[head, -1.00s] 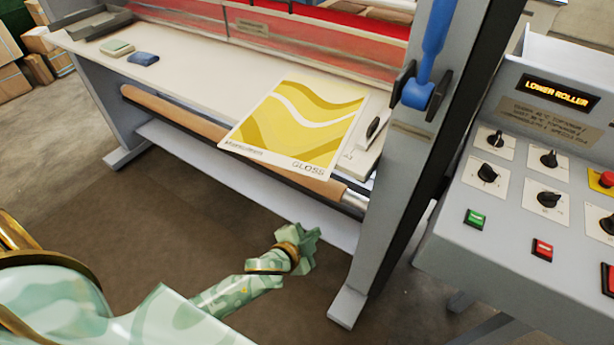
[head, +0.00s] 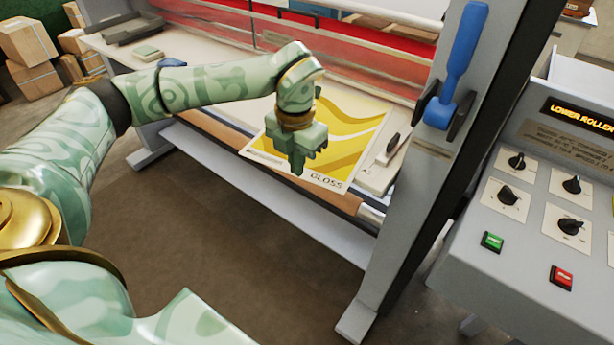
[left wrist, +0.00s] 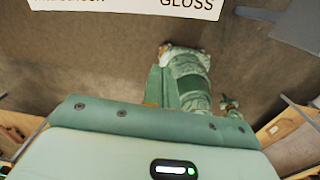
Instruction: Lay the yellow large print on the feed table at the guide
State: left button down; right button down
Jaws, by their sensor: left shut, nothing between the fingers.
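The yellow large print (head: 345,130) lies flat on the feed table (head: 190,105), with waves of yellow shades and the word GLOSS at its front edge. Its front edge reaches over the table's front. My left gripper (head: 298,170) points down in front of the print and hides part of its left half. It is shut and empty; I cannot tell its height above the print. In the left wrist view the print's white lettered edge (left wrist: 120,5) shows at the top. A small green part there may be my right gripper, too small to read. The guide is not clear to me.
A pale block with a dark handle (head: 388,155) stands right of the print. A grey tray (head: 137,30) and a pale green pad (head: 148,52) are at the table's left end. The machine's upright (head: 415,190) and control panel (head: 540,200) bound the right.

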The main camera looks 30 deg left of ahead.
aim_at(313, 180)
pick_arm(q)
jog(key=w+f+b, duration=0.1)
jog(key=w+f, duration=0.3)
jog(key=f, duration=0.5)
jog(key=shift+d+f, duration=0.2)
jog(key=shift+f, duration=0.15)
jog(key=shift+w+d+r, duration=0.1)
jog(key=shift+w, duration=0.75)
